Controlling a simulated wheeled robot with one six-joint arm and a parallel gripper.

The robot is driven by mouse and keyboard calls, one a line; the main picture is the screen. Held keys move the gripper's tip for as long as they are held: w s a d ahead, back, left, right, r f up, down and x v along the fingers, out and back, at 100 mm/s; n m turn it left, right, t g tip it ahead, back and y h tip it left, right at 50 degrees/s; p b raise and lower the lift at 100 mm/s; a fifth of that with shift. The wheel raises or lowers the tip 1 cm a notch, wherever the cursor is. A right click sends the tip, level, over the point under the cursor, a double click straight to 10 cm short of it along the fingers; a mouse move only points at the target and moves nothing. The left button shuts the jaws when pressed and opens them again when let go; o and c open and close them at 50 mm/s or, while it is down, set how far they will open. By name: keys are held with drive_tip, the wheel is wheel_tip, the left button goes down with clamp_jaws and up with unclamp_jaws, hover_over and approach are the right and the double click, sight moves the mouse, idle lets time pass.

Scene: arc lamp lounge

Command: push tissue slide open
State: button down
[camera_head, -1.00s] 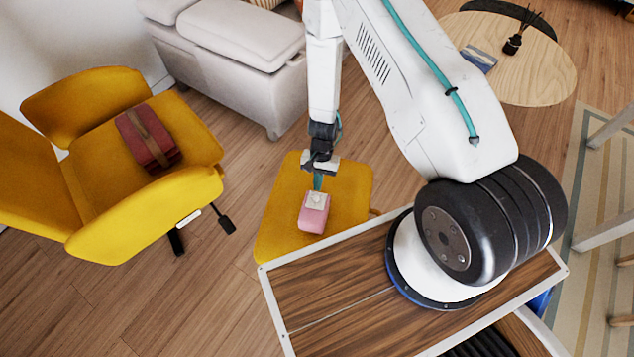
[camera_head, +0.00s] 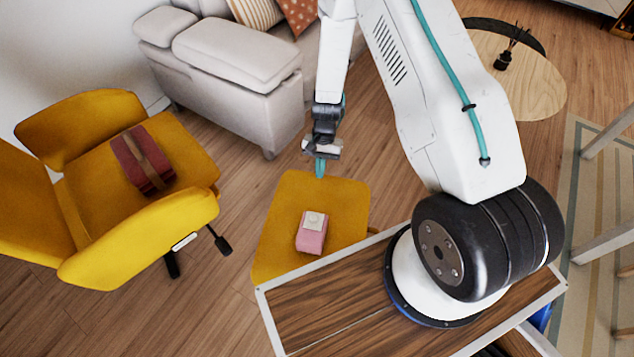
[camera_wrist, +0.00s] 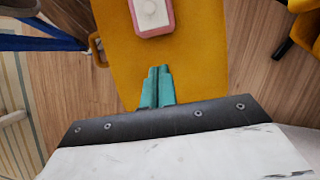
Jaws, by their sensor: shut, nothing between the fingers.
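A pink tissue box (camera_head: 311,236) with a pale top piece (camera_head: 314,220) sits on the yellow ottoman (camera_head: 335,197). The pink box (camera_wrist: 168,30) also shows at the top edge of the wrist view, partly cut off, with its white top piece (camera_wrist: 151,13). My gripper (camera_head: 320,169) has teal fingers and is shut and empty. It is above the far end of the ottoman, apart from the box. In the wrist view my gripper (camera_wrist: 158,78) points toward the box with a gap of yellow cushion between them. How far the slide stands open is too small to tell.
A yellow armchair (camera_head: 65,200) holding a dark red case (camera_head: 142,160) stands at the left. A light grey sofa (camera_head: 240,70) is behind the ottoman. A round wooden table (camera_head: 530,85) is at the upper right. Wooden floor (camera_head: 215,285) lies between armchair and ottoman.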

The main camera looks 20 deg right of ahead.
drive_tip(key=shift+w+r, duration=0.15)
drive_tip(key=shift+r, duration=0.35)
drive_tip(key=s+r+n+g+h, duration=0.1)
drive_tip(key=s+r+n, duration=0.3)
drive_tip(key=r, duration=1.1)
drive_tip(key=s+r+n, duration=0.1)
drive_tip(key=s+r, duration=0.6)
drive_tip(key=r, duration=0.7)
drive_tip(key=s+d+r+n+t, duration=0.1)
drive_tip(key=s+r+t, duration=0.2)
drive_tip(key=s+r, duration=0.4)
drive_tip(key=s+d+r+n+t+h, duration=0.1)
drive_tip(key=s+r+t, duration=0.2)
drive_tip(key=s+r, duration=0.4)
drive_tip(key=shift+r+h, duration=0.3)
drive_tip(key=shift+r, duration=2.25)
